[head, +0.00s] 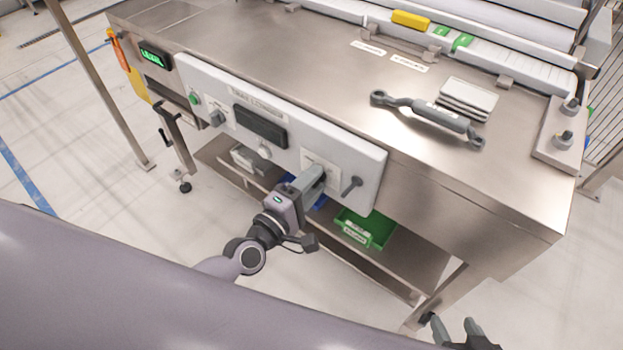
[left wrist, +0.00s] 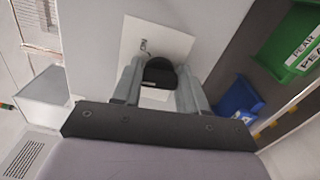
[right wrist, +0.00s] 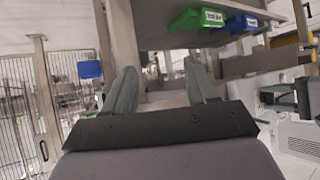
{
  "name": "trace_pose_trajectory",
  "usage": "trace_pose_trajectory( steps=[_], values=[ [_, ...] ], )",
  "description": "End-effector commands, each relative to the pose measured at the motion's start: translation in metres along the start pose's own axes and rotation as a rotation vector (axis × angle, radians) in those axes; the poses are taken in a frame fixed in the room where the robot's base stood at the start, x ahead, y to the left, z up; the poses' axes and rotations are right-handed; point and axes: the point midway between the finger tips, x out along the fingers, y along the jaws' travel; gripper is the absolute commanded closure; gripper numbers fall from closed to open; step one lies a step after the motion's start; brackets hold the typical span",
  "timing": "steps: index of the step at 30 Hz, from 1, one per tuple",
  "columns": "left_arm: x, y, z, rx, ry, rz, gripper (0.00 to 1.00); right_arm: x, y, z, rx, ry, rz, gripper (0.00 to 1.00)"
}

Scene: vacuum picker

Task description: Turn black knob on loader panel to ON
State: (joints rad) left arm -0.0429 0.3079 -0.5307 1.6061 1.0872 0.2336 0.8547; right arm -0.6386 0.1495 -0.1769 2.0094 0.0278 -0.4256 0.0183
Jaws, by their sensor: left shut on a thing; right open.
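The white loader panel (head: 352,157) is on the front of the steel machine. In the left wrist view, the black knob (left wrist: 160,72) sits on a white square plate (left wrist: 140,40) between the fingers of my left gripper (left wrist: 160,88). The gripper is shut on the knob. In the head view, my left gripper (head: 316,180) is at the panel's right part and mostly hides the knob. The plate's markings are too small to read. My right gripper (right wrist: 165,85) is open and empty; in the head view it shows at the bottom right (head: 460,330), away from the panel.
The panel also has a dark display (head: 260,126), a green button (head: 195,99), a grey switch (head: 217,118), a white knob (head: 265,150) and a grey lever (head: 352,186). A green bin (head: 366,229) stands on the shelf below. A wrench-like tool (head: 428,116) lies on top.

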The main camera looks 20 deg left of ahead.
Motion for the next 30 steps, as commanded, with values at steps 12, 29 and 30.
trace_pose_trajectory(
  steps=[12, 29, 30],
  values=[
    [-0.001, -0.002, 0.0, 0.398, 0.0, -0.003, 0.88, -0.009, 0.004, -0.011, -0.008, 0.007, 0.01, 0.43],
    [-0.001, -0.004, -0.002, 0.817, 0.0, -0.003, 0.88, -0.017, 0.004, -0.015, -0.006, 0.003, 0.016, 0.43],
    [-0.001, -0.005, -0.002, 0.836, 0.0, -0.003, 0.88, -0.017, 0.004, -0.015, -0.007, 0.004, 0.016, 0.43]
  ],
)
